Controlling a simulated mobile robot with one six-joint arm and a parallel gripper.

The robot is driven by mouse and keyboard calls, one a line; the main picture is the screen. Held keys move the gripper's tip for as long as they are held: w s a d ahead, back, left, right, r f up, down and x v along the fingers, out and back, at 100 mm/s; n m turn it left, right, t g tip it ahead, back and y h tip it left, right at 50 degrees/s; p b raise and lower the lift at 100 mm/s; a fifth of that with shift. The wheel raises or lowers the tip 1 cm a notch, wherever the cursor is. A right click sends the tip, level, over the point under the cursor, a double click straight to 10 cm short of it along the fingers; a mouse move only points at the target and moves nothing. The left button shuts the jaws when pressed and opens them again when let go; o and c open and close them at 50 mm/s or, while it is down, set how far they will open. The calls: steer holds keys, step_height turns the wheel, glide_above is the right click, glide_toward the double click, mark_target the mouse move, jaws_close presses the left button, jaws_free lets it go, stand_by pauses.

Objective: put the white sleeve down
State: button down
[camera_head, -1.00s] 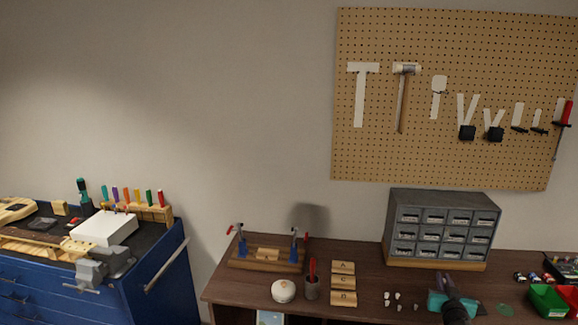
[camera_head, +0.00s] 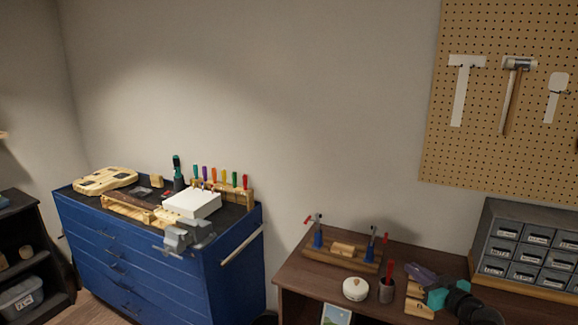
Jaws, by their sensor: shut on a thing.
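My gripper (camera_head: 416,273), greyish purple behind a teal wrist part, is at the lower right of the head view. It is over the brown workbench (camera_head: 335,287), in front of the wooden lettered blocks (camera_head: 418,308). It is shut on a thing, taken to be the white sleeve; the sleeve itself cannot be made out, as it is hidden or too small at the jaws. My dark forearm covers part of the bench.
A round white pot (camera_head: 355,289) and a dark cup (camera_head: 386,292) stand left of my gripper. Behind them is a wooden stand with blue posts (camera_head: 342,255). A grey drawer cabinet (camera_head: 530,245) is at right. A blue tool chest (camera_head: 150,262) with a white box (camera_head: 192,204) is at left.

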steer(key=s+a+f+n+g+y+b, duration=0.1)
steer(key=a+f+n+g+y, duration=0.1)
steer(key=a, duration=0.9)
steer(key=s+a+f+n+g+y+b, duration=0.1)
steer(key=a+f+n+g+y, duration=0.2)
steer(key=a, duration=0.9)
steer(key=n+g+y, duration=0.1)
steer(key=n+y, duration=0.1)
steer(key=y, duration=0.1)
steer(key=shift+s+a+f, duration=0.3)
steer(key=shift+s+f, duration=0.05)
steer(key=shift+s, duration=0.05)
steer(key=s+d+m+t+h+b, duration=0.15)
steer(key=s+d, duration=0.25)
steer(key=d, duration=0.9)
steer(key=s+d+m+t+h, duration=0.3)
steer(key=s+d, duration=0.1)
steer(key=d, duration=0.9)
steer(key=s+d+m+t+h+b, duration=0.1)
steer(key=s+d+m+h, duration=0.1)
steer(key=s+d, duration=0.6)
steer(key=s+d+f+m+t+h, duration=0.1)
steer(key=s+d+m+h, duration=0.2)
steer(key=s+d, duration=0.5)
steer(key=d+h, duration=0.1)
steer(key=d, duration=0.4)
steer(key=shift+s+b, duration=0.25)
steer(key=shift+b, duration=0.1)
steer(key=shift+w+d, duration=0.1)
steer(key=shift+d, duration=0.05)
